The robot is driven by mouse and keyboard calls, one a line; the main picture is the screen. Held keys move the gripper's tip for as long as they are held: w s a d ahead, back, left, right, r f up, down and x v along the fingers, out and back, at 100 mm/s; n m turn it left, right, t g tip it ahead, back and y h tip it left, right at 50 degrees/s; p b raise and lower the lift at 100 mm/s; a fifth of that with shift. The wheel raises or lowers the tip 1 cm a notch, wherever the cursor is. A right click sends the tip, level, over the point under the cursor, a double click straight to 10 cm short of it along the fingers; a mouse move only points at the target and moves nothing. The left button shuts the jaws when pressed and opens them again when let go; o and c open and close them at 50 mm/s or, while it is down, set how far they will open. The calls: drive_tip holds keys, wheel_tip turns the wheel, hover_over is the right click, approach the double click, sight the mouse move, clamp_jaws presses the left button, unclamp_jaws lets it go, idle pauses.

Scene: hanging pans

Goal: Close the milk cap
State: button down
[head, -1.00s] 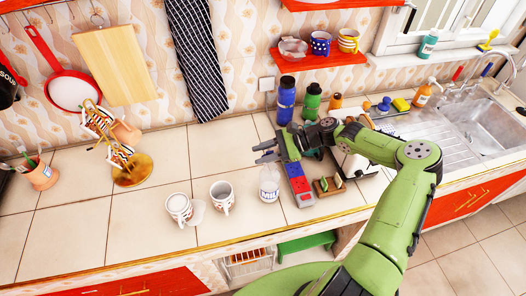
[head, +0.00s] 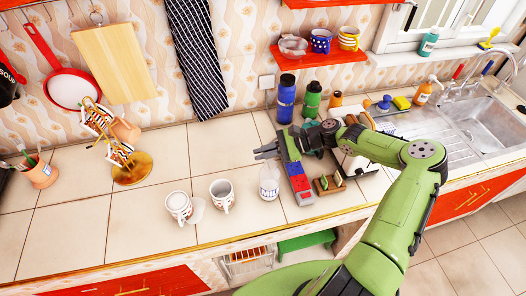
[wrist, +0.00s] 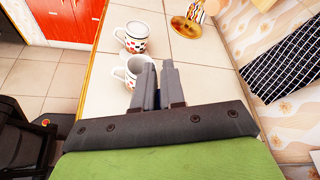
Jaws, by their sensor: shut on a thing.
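The milk bottle (head: 270,186), small and whitish with a label, stands upright on the tiled counter near its front edge, right of two mugs. My gripper (head: 262,152) is just above and behind the bottle in the head view, its fingers pointing left. In the wrist view my gripper (wrist: 158,72) has its two grey fingers close together. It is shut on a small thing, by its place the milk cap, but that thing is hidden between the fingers. The bottle does not show in the wrist view.
Two patterned mugs (head: 179,206) and (head: 222,195) stand left of the bottle. Behind my gripper are a blue bottle (head: 286,103) and a green bottle (head: 311,104). A gold stand (head: 132,170) is further left. Counter space between the mugs and the wall is clear.

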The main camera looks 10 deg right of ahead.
drive_tip(key=shift+s+f+n+t+b, duration=0.6)
drive_tip(key=shift+s+n+t+b, duration=0.15)
drive_tip(key=shift+n+b, duration=0.3)
drive_tip(key=shift+s+f+n+t+y+b, duration=0.4)
drive_tip(key=shift+s+f+n+t+b, duration=0.2)
drive_tip(key=shift+n+b, duration=0.55)
drive_tip(key=f+n+b, duration=0.1)
drive_tip(key=n+b, duration=0.1)
drive_tip(key=s+f+n+t+y+b, duration=0.1)
drive_tip(key=b, duration=0.2)
drive_tip(key=f+n+y+b, duration=0.1)
drive_tip(key=n+b, duration=0.1)
drive_tip(key=b, duration=0.1)
drive_tip(key=shift+s+n+t, duration=0.2)
drive_tip(key=shift+n+t, duration=0.1)
drive_tip(key=shift+t, duration=0.05)
drive_tip(key=shift+r+b, duration=0.1)
drive_tip(key=shift+b, duration=0.25)
drive_tip(key=c, duration=1.3)
unclamp_jaws()
drive_tip(key=shift+d, duration=0.1)
